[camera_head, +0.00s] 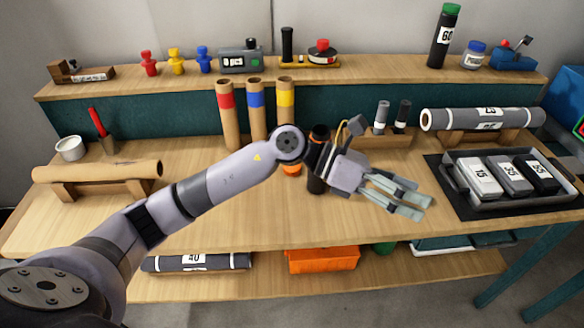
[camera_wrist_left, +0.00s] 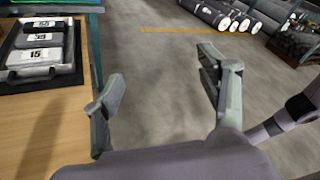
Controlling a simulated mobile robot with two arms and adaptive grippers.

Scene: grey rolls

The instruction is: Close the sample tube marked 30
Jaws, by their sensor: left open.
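No tube with a readable 30 shows. A dark upright tube (camera_head: 317,182) stands on the table, partly hidden behind my left arm; no number on it can be read. An orange round piece (camera_head: 291,169) shows just left of it, also partly covered by the arm. My left gripper (camera_head: 422,198) is open and empty, right of the dark tube and above the table's front part, fingers pointing right. In the left wrist view the open fingers (camera_wrist_left: 160,75) have only floor between them. My right gripper is not in view.
A black tube marked 60 with a green cap (camera_head: 442,38) stands on the back shelf. A small rack (camera_head: 383,139) holds two small tubes. A tray (camera_head: 455,188) with numbered blocks lies at right. Cardboard tubes (camera_head: 228,115) stand behind the arm. The table's front left is clear.

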